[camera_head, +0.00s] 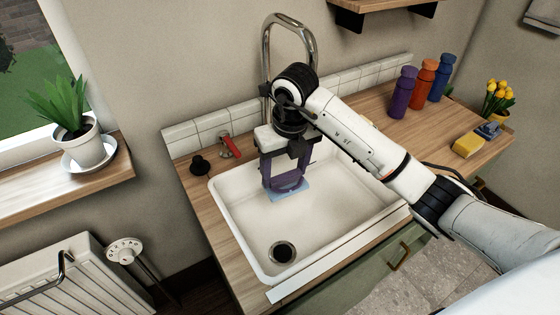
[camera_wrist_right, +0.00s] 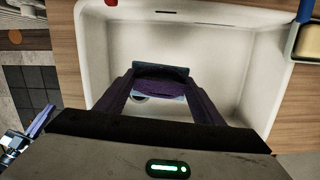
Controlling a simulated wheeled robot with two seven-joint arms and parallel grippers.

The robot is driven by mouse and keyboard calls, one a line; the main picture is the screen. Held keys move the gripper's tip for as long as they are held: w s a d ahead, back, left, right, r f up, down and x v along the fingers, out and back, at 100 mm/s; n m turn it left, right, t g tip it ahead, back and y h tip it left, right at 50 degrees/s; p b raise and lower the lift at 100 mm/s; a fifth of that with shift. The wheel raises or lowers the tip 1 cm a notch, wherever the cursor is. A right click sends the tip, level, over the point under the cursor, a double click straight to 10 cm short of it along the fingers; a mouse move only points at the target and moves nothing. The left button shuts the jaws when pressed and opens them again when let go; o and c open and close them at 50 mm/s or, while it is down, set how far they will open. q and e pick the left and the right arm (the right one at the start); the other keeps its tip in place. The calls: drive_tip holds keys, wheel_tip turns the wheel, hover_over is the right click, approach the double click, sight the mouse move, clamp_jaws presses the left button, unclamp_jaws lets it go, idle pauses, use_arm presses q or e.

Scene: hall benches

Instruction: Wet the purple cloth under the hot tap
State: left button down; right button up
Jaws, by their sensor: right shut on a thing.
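My right gripper (camera_head: 285,182) points down into the white sink (camera_head: 240,232) and is shut on the purple cloth (camera_head: 287,180). The cloth shows between its two fingers in the right wrist view (camera_wrist_right: 160,80). A light blue flat patch lies just below the cloth; I cannot tell whether it is part of it. The tall chrome tap (camera_head: 290,20) arches behind my right wrist, which hides its outlet. The red lever (camera_head: 230,147) stands left of the tap's base. I see no running water. A small purple-and-white piece at the right wrist view's lower left may be my left gripper (camera_wrist_right: 40,122).
A black knob (camera_head: 200,165) stands left of the red lever. Purple (camera_head: 403,92), orange (camera_head: 424,84) and blue (camera_head: 442,78) bottles stand on the wooden counter (camera_head: 345,110). A yellow sponge (camera_head: 467,144) lies farther right. The sink around the drain (camera_head: 281,252) is clear.

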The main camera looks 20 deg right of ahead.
drive_tip(key=w+d+f+b, duration=0.1)
drive_tip(key=d+f, duration=0.1)
drive_tip(key=f, duration=0.2)
drive_tip(key=w+d+f+b, duration=0.1)
drive_tip(key=f, duration=0.3)
drive_tip(key=w+d+f+b, duration=0.1)
drive_tip(key=d+f+b, duration=0.1)
drive_tip(key=f, duration=0.3)
drive_tip(key=shift+d, duration=0.3)
drive_tip(key=shift+d+f+b, duration=0.15)
drive_tip(key=shift+f+b, duration=0.15)
drive_tip(key=shift+f, duration=0.05)
drive_tip(key=shift+f+b, duration=0.45)
drive_tip(key=shift+f, duration=0.25)
drive_tip(key=o, duration=1.2)
drive_tip(key=shift+r, duration=0.1)
